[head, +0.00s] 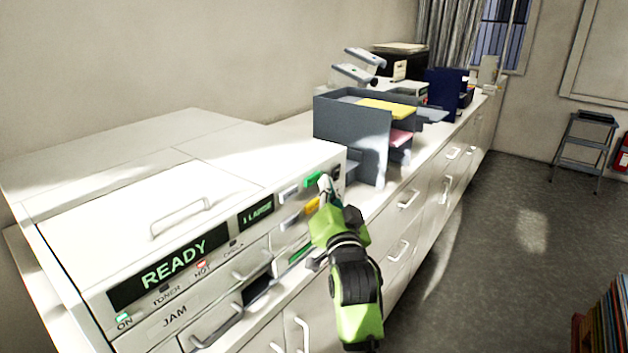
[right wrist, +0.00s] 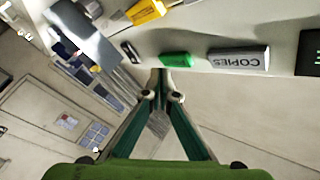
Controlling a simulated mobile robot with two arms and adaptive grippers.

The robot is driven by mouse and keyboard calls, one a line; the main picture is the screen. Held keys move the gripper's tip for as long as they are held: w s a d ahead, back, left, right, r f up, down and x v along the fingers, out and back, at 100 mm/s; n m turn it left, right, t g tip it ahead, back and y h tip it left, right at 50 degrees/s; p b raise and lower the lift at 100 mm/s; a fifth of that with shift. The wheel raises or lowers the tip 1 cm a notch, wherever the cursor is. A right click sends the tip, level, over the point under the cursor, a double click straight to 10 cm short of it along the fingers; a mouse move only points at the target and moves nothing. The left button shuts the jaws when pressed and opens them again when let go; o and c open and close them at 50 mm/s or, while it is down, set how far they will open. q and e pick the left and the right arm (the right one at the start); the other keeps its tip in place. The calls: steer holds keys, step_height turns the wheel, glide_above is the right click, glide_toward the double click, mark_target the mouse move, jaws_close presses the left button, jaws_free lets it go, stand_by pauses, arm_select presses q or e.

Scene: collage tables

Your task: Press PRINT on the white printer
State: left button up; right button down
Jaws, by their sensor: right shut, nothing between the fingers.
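The white printer (head: 110,215) stands on the counter at the left of the head view, its display reading READY. On its front's right end are a green button (head: 313,179), a yellow button (head: 312,205) and grey ones. No PRINT label is readable. My right gripper (head: 326,184) is shut and empty, its tips at the panel beside the green button. In the right wrist view the closed tips (right wrist: 161,76) are close to the green button (right wrist: 175,60), near a grey button marked COPIES (right wrist: 238,61). I cannot tell whether they touch. My left gripper is out of view.
A dark grey paper tray stack (head: 350,143) with yellow and pink sheets stands just beyond the printer. The white counter (head: 290,124) runs back towards the window. A step stool (head: 583,150) stands at the far right; the floor between is clear.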

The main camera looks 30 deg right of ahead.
steer(key=shift+w, duration=0.1)
stand_by(0.5)
steer(key=shift+w+a, duration=0.2)
steer(key=shift+w, duration=0.1)
steer(key=shift+w+a, duration=0.2)
steer(key=shift+w, duration=0.25)
stand_by(0.9)
steer(key=shift+s, duration=0.15)
steer(key=shift+s+d+p, duration=0.3)
steer(key=shift+s+p, duration=0.25)
steer(key=shift+s, duration=0.15)
